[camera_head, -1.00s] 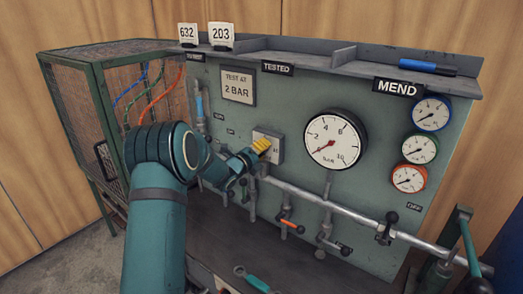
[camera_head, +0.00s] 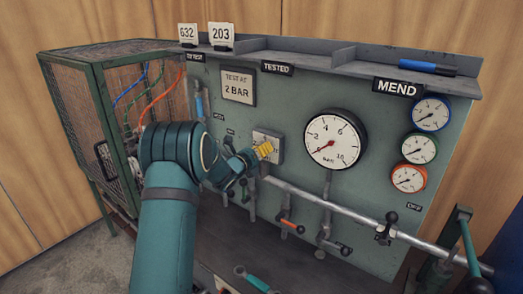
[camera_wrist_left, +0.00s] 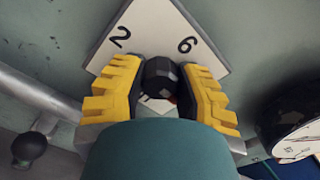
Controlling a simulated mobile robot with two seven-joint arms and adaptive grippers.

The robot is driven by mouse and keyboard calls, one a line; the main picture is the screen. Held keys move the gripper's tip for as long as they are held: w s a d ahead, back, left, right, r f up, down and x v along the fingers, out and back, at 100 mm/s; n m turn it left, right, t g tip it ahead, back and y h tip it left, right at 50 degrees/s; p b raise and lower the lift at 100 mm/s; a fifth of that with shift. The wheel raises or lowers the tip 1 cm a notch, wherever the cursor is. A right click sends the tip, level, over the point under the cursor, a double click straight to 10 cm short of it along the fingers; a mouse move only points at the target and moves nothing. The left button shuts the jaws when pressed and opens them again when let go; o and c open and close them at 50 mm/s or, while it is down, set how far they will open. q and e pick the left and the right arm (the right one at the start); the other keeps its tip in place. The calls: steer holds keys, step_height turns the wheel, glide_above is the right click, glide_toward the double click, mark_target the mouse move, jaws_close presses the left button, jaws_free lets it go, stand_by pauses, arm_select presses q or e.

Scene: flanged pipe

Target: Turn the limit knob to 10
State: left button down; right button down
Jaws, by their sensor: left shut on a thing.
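The limit knob (camera_wrist_left: 160,78) is a small black faceted knob on a pale square plate (camera_wrist_left: 150,30) with the numbers 2 and 6 showing in the left wrist view. In the head view the plate (camera_head: 262,137) is on the green panel, left of the big gauge. My left gripper (camera_head: 266,150) is at the plate, its yellow fingers on both sides of the knob, and is shut on it. In the left wrist view my left gripper (camera_wrist_left: 160,92) hides the lower part of the plate, including any 10 mark. My right gripper is not in view.
The big gauge (camera_head: 335,141) is right of the knob, with three small gauges, one of them blue-rimmed (camera_head: 431,113), further right. A pipe with valve handles (camera_head: 340,208) runs below. A wire cage (camera_head: 115,110) stands at the left.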

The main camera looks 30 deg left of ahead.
arm_select(q)
steer(key=shift+d+f, duration=0.15)
steer(key=shift+d, duration=0.1)
steer(key=c, duration=0.6)
jaws_free()
steer(key=shift+w, duration=0.1)
steer(key=shift+a, duration=0.1)
steer(key=shift+s+a, duration=0.1)
steer(key=shift+s, duration=0.4)
steer(key=s, duration=1.1)
steer(key=shift+a, duration=0.35)
